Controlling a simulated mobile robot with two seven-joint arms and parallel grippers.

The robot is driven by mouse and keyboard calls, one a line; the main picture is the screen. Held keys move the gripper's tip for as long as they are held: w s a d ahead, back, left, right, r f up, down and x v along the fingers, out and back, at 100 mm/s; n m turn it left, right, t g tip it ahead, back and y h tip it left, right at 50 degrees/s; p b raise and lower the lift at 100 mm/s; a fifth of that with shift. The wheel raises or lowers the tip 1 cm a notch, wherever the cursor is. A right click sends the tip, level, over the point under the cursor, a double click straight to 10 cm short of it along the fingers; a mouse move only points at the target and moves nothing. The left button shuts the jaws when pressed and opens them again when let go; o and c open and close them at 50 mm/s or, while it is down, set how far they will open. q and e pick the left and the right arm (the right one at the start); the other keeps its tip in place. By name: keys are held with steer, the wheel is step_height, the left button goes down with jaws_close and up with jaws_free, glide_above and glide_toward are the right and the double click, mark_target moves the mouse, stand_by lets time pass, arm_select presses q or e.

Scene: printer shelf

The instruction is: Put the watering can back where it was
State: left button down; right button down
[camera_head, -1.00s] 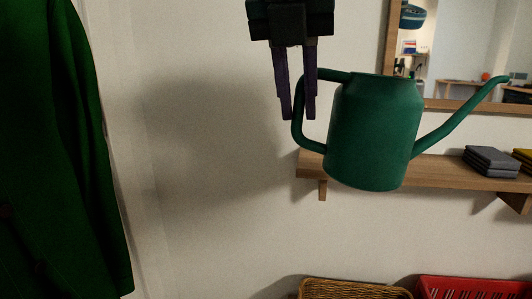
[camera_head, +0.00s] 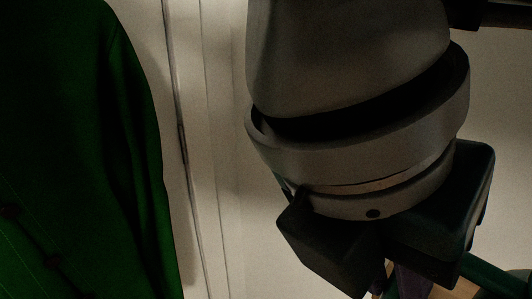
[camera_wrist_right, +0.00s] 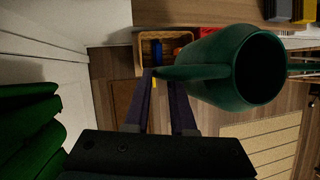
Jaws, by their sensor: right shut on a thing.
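The green watering can (camera_wrist_right: 238,62) hangs from my right gripper (camera_wrist_right: 164,76) in the right wrist view. The fingers are shut on its handle, and its dark open top faces the camera. In the head view my right wrist and gripper (camera_head: 405,282) fill the right half, with the fingertips cut off at the lower edge. Only a small green part of the can (camera_head: 492,274) shows there, at the lower right. The wooden shelf (camera_wrist_right: 205,12) is at the top of the right wrist view, apart from the can. My left gripper is not in view.
A green coat (camera_head: 85,160) hangs at the left, close to my arm; it also shows in the right wrist view (camera_wrist_right: 28,120). Grey and yellow items (camera_wrist_right: 280,10) lie on the shelf. A wicker basket (camera_wrist_right: 143,50) and a red basket (camera_wrist_right: 212,30) stand below it.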

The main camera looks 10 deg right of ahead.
steer(key=w+d+b, duration=0.2)
steer(key=w+d, duration=0.9)
steer(key=d, duration=0.2)
steer(key=f, duration=0.7)
steer(key=shift+w+d, duration=0.2)
steer(key=c, duration=0.8)
jaws_free()
steer(key=shift+o, duration=0.2)
steer(key=shift+a+r, duration=0.1)
